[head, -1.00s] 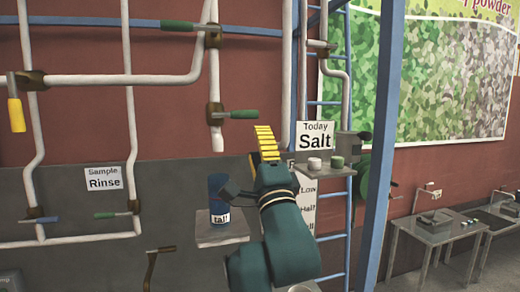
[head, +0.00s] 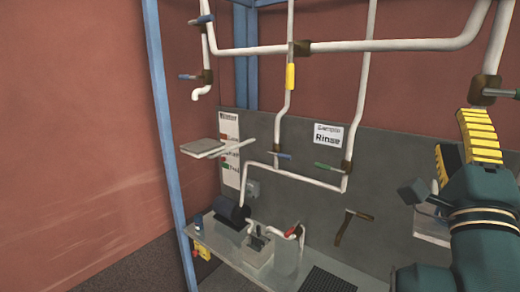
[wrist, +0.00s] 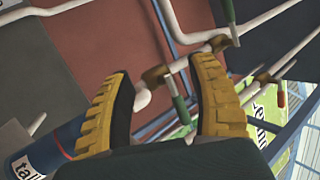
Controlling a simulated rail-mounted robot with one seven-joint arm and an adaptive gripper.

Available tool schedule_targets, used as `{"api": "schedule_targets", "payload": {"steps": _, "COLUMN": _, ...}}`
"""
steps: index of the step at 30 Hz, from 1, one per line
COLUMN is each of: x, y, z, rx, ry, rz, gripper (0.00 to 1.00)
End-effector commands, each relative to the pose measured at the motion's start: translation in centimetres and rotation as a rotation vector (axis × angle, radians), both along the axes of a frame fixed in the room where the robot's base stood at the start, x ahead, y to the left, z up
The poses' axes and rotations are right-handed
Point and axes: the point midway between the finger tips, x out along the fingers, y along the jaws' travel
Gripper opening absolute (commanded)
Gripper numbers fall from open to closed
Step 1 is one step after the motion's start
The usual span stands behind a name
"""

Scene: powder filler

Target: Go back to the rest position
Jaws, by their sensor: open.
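My gripper (head: 454,130) is at the right edge in the head view, its two yellow ridged fingers pointing up. The fingers stand apart with nothing between them. In the wrist view the open fingers (wrist: 158,75) frame pipes and the wall. A blue container labelled "tall" (wrist: 62,140) shows at lower left there, partly behind the left finger; I cannot tell whether they touch. In the head view a small shelf (head: 432,239) is mostly hidden behind my arm.
White pipes with green- and blue-handled valves (head: 330,168) run across the wall around a "Rinse" sign (head: 327,136). A brown crank (head: 350,225) sticks out near my arm. A blue post (head: 165,130) stands left.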

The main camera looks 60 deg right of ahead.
Motion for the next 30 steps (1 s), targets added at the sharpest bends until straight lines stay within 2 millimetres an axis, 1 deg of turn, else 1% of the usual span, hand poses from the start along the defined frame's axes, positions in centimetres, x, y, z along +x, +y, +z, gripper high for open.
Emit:
{"api": "schedule_targets", "payload": {"steps": 1, "x": 4.4, "y": 1.8, "z": 1.0, "rx": 0.004, "ry": 0.001, "rz": 0.097, "gripper": 0.58}}
{"api": "schedule_targets", "payload": {"steps": 2, "x": 6.7, "y": 2.9, "z": 1.0, "rx": 0.008, "ry": 0.001, "rz": 0.151, "gripper": 0.58}}
{"api": "schedule_targets", "payload": {"steps": 3, "x": 9.6, "y": 4.6, "z": 1.0, "rx": 0.014, "ry": -0.001, "rz": 0.226, "gripper": 0.58}}
{"api": "schedule_targets", "payload": {"steps": 5, "x": 13.8, "y": 7.6, "z": 1.0, "rx": 0.024, "ry": 0.005, "rz": 0.336, "gripper": 0.58}}
{"api": "schedule_targets", "payload": {"steps": 6, "x": 16.3, "y": 9.9, "z": 0.9, "rx": 0.025, "ry": 0.023, "rz": 0.402, "gripper": 0.58}}
{"api": "schedule_targets", "payload": {"steps": 8, "x": 19.8, "y": 13.6, "z": 0.8, "rx": 0.02, "ry": 0.062, "rz": 0.497, "gripper": 0.58}}
{"api": "schedule_targets", "payload": {"steps": 9, "x": 21.8, "y": 16.3, "z": 0.7, "rx": 0.009, "ry": 0.098, "rz": 0.553, "gripper": 0.58}}
{"api": "schedule_targets", "payload": {"steps": 11, "x": 24.4, "y": 20.5, "z": 0.5, "rx": -0.019, "ry": 0.161, "rz": 0.632, "gripper": 0.58}}
{"api": "schedule_targets", "payload": {"steps": 12, "x": 25.8, "y": 23.3, "z": 0.4, "rx": -0.046, "ry": 0.21, "rz": 0.678, "gripper": 0.58}}
{"api": "schedule_targets", "payload": {"steps": 14, "x": 27.3, "y": 27.5, "z": 0.1, "rx": -0.1, "ry": 0.288, "rz": 0.739, "gripper": 0.58}}
{"api": "schedule_targets", "payload": {"steps": 15, "x": 28.1, "y": 30.3, "z": 0.0, "rx": -0.147, "ry": 0.344, "rz": 0.772, "gripper": 0.58}}
{"api": "schedule_targets", "payload": {"steps": 17, "x": 28.7, "y": 34.4, "z": -0.3, "rx": -0.237, "ry": 0.436, "rz": 0.809, "gripper": 0.58}}
{"api": "schedule_targets", "payload": {"steps": 18, "x": 28.7, "y": 36.7, "z": -0.5, "rx": -0.308, "ry": 0.499, "rz": 0.819, "gripper": 0.58}}
{"api": "schedule_targets", "payload": {"steps": 21, "x": 28.1, "y": 40.2, "z": -1.3, "rx": -0.493, "ry": 0.643, "rz": 0.783, "gripper": 0.58}}
{"api": "schedule_targets", "payload": {"steps": 23, "x": 27.4, "y": 40.7, "z": -1.8, "rx": -0.6, "ry": 0.726, "rz": 0.718, "gripper": 0.58}}
{"api": "schedule_targets", "payload": {"steps": 26, "x": 26.4, "y": 41.4, "z": -1.8, "rx": -0.773, "ry": 0.84, "rz": 0.6, "gripper": 0.58}}
{"api": "schedule_targets", "payload": {"steps": 27, "x": 26.3, "y": 41.6, "z": -1.8, "rx": -0.831, "ry": 0.882, "rz": 0.555, "gripper": 0.58}}
{"api": "schedule_targets", "payload": {"steps": 30, "x": 26.6, "y": 41.7, "z": -2.3, "rx": -0.928, "ry": 0.969, "rz": 0.466, "gripper": 0.58}}
